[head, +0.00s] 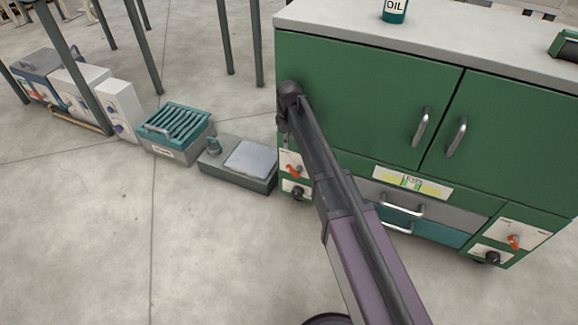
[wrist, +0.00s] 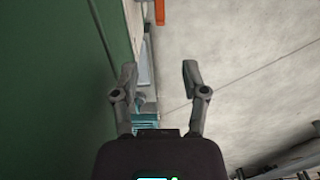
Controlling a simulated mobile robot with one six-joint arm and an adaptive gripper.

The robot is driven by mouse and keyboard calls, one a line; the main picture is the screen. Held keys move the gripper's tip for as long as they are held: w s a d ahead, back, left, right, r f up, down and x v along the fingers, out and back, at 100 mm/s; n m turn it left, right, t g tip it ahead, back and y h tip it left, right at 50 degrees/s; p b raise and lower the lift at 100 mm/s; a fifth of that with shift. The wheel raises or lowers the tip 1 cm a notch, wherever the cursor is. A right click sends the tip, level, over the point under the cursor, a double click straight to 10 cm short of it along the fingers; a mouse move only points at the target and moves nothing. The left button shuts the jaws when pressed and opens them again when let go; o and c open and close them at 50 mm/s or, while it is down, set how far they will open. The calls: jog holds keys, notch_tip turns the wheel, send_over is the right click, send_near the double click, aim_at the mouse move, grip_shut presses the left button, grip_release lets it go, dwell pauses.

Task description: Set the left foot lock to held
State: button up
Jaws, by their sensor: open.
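The left foot lock is an orange lever (head: 291,169) on a pale plate at the lower left corner of the green cabinet (head: 360,95). A black knob (head: 297,191) sits just below it. The lever's exact setting is too small to read. An orange piece, seemingly this lever, shows at the top edge of the wrist view (wrist: 159,12), ahead of and between my fingers. My gripper (wrist: 158,76) is open and empty, close beside the green cabinet face and apart from the orange piece. In the head view my arm hides most of the gripper.
A matching orange lever (head: 514,242) is at the cabinet's lower right. Two drawers with metal handles (head: 405,207) lie between. A grey box with a flat plate (head: 250,158) and a teal slatted box (head: 176,126) stand to the left. The floor in front is clear.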

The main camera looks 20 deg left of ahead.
aim_at(290, 165)
jog(key=shift+f, duration=0.1)
notch_tip(290, 165, down, 14)
jog(key=b, duration=1.3)
jog(key=shift+r+b, duration=0.2)
jog(key=shift+b, duration=0.15)
grip_shut()
